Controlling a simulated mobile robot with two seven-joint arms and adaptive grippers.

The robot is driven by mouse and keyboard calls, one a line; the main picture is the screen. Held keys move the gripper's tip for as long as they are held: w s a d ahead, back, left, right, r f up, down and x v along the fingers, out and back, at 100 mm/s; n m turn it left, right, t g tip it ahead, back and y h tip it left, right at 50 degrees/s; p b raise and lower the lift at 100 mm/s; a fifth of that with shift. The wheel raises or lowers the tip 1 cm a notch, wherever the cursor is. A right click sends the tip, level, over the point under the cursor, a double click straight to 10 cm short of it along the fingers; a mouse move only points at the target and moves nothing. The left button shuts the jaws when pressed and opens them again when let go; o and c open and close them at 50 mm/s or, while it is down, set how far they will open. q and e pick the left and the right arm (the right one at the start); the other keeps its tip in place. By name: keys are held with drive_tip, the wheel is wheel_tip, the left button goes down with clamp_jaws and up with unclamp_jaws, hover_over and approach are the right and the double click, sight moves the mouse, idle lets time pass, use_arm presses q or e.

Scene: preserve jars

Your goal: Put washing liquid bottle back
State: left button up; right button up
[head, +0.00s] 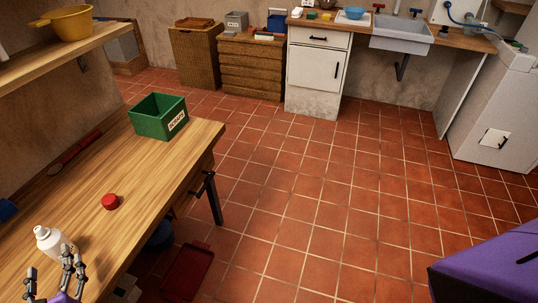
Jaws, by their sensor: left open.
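A white bottle (48,240) with a small cap stands on the wooden worktop at the lower left. It looks like the washing liquid bottle, but I see no label on it. My left gripper (52,272) is open at the bottom left edge, just in front of the bottle. Its fingers are spread and partly overlap the bottle's lower part in the picture. I cannot tell whether they touch it. My right gripper is not in view.
A shelf (60,55) with a yellow colander (66,23) overhangs the left. The tiled floor (310,190) is mostly clear. A sink (402,31) is at the back.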

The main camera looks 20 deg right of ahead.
use_arm(q)
drive_tip(key=s, duration=0.4)
drive_tip(key=shift+d, duration=0.4)
